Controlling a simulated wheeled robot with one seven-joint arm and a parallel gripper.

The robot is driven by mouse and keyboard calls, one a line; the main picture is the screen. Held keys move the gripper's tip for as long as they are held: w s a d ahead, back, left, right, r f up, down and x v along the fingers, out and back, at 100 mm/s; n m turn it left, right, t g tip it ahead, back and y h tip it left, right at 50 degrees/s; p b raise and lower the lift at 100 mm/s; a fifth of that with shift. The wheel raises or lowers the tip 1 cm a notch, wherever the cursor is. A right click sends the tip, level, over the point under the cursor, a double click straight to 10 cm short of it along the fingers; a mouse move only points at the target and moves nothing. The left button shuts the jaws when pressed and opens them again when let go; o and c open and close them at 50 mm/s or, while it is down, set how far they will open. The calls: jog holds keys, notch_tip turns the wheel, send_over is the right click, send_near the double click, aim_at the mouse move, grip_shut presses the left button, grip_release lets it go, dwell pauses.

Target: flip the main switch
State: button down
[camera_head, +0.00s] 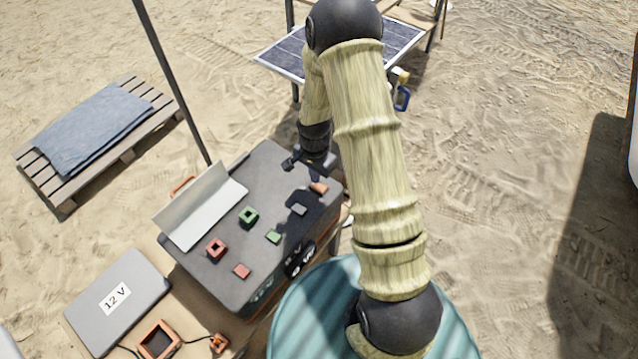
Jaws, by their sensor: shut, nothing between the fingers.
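No part is clearly marked as the main switch. A small orange-brown device (218,342) lies at the bottom edge, joined by a dark wire to an orange square frame with a dark centre (157,340); I cannot tell which of them, if either, is the switch. My gripper (290,164) is shut and empty. It is over the far right part of a dark grey case (205,265), well apart from the wired parts. My arm hides some of the ground to the right.
A grey box labelled 12 V (118,300) lies left of the case. Red and green blocks (248,216) and an open white panel (205,210) are on the case. A pole (172,80), a pallet with cloth (95,130) and a solar panel (285,55) stand beyond.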

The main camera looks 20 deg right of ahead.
jog(key=shift+r+p, duration=1.7)
jog(key=shift+r, duration=0.9)
notch_tip(320, 180, up, 12)
jog(key=n+t, duration=0.1)
jog(key=n, duration=0.4)
send_over(315, 185)
jog(key=s, duration=0.5)
jog(key=s+r+n+t, duration=0.1)
jog(key=s+r+n, duration=0.4)
jog(key=s+r, duration=0.2)
jog(key=shift+s+r+n+t, duration=0.3)
jog(key=shift+s+n, duration=0.1)
jog(key=shift+s, duration=0.75)
jog(key=shift+d, duration=0.1)
